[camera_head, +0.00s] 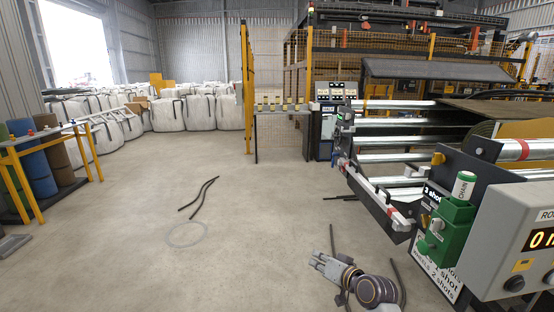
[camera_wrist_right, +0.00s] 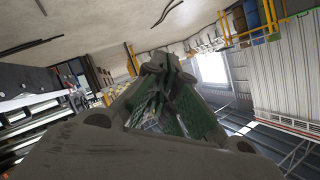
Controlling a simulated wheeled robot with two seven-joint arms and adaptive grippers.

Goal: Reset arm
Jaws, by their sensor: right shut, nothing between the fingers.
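My right gripper (camera_head: 318,261) shows at the bottom of the head view, right of centre, over the bare concrete floor. It points to the left and is shut with nothing in it. In the right wrist view the fingers of the right gripper (camera_wrist_right: 158,62) come together, with green inner pads showing. The gripper touches no object and is apart from the roller machine (camera_head: 390,157) to its right. My left gripper is not in the head view.
A green box (camera_head: 447,228) holding a white-labelled can (camera_head: 464,186) and a grey control box (camera_head: 520,232) stand close on the right. White bulk bags (camera_head: 200,112) fill the back left. A yellow-legged rack (camera_head: 20,178) stands at the left. The middle floor is open, with dark strips (camera_head: 198,198).

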